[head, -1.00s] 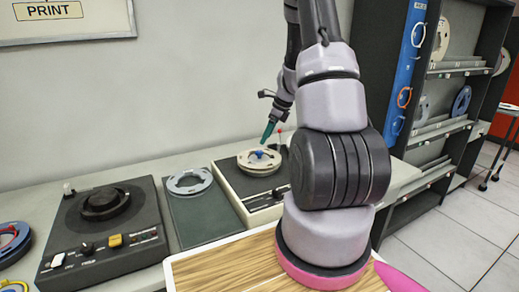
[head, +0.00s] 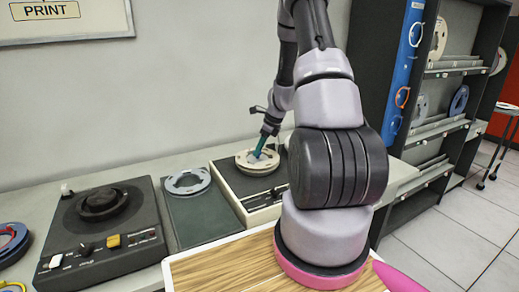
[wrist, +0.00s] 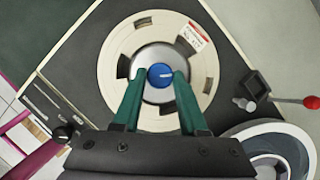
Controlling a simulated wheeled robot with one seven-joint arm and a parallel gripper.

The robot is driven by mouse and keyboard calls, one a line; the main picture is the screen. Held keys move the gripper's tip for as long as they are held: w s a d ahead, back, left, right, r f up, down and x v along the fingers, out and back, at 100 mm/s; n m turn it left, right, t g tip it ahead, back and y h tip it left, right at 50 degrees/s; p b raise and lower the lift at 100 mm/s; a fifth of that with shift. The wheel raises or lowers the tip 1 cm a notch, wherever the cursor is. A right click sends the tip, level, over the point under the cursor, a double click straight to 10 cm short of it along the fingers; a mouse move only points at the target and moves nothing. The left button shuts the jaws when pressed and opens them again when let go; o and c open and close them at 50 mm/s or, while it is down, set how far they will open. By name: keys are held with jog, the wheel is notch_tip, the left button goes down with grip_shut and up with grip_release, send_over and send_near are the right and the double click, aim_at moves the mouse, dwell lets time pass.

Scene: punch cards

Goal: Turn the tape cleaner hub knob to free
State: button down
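The tape cleaner (head: 237,200) is a cream box with a dark top in the middle of the head view. A cream reel (head: 245,168) lies on it. The blue hub knob (wrist: 160,75) sits at the reel's centre, with a short pale mark pointing right in the wrist view. My gripper (wrist: 160,79) has green fingers, one on each side of the knob, with a small gap visible at both sides. It is open and points down at the hub. In the head view my gripper (head: 259,154) largely hides the knob.
A red-tipped lever (wrist: 311,102), a grey peg (wrist: 244,104) and a small black block (wrist: 255,84) stand beside the reel. A black deck (head: 105,235) and a grey reel on a dark green mat (head: 196,215) lie to the left. A shelf rack (head: 440,125) stands at right.

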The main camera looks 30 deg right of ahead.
jog(key=shift+n, duration=0.3)
jog(key=n+g, duration=0.1)
jog(key=n, duration=0.3)
jog(key=n+g+y, duration=0.1)
jog(key=n, duration=0.1)
jog(key=shift+w+d+g, duration=0.15)
jog(key=shift+w+g, duration=0.15)
jog(key=n+g, duration=0.1)
jog(key=n, duration=0.2)
jog(key=shift+w+n, duration=0.1)
jog(key=shift+n, duration=0.3)
jog(key=shift+w+n+g, duration=0.1)
jog(key=shift+n+g, duration=0.7)
jog(key=shift+n, duration=1)
jog(key=shift+c, duration=2.2)
grip_release()
jog(key=v, duration=1)
jog(key=shift+r, duration=0.4)
